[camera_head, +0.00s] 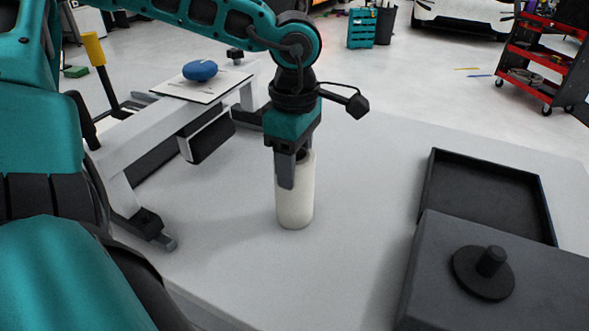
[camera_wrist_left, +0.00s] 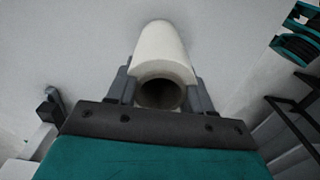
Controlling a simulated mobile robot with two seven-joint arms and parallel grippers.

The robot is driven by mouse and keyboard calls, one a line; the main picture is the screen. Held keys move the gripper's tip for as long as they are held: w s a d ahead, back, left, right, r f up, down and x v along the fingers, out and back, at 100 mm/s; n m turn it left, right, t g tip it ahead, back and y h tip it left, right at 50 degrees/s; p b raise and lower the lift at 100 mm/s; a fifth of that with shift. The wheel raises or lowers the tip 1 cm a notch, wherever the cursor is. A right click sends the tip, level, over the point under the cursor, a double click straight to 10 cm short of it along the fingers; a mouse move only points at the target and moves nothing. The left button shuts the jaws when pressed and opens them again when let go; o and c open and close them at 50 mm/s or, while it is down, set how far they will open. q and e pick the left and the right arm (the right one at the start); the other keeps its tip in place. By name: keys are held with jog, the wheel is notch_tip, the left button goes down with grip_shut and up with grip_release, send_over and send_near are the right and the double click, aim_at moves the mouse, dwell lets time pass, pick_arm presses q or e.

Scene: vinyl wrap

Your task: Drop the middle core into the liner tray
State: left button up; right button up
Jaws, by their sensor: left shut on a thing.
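A white hollow core (camera_head: 297,200) stands upright in the middle of the table in the head view. My left gripper (camera_head: 293,180) comes down over its top and is shut on it. In the left wrist view the core (camera_wrist_left: 163,52) lies between the fingers of my left gripper (camera_wrist_left: 160,92), with its dark open end towards the camera. I cannot tell whether its bottom touches the table. A black shallow tray (camera_head: 483,190) is at the right of the table, with its inside empty where it shows. My right gripper is not in view.
A dark box (camera_head: 540,270) with a round knob (camera_head: 484,272) stands in front of the tray and hides part of it. A white frame stand (camera_head: 150,135) with a blue oval object (camera_head: 200,70) is at the left. The table (camera_head: 365,190) between core and tray is clear.

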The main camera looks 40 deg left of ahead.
pick_arm(q)
jog(key=c, duration=0.7)
jog(key=shift+r, duration=0.1)
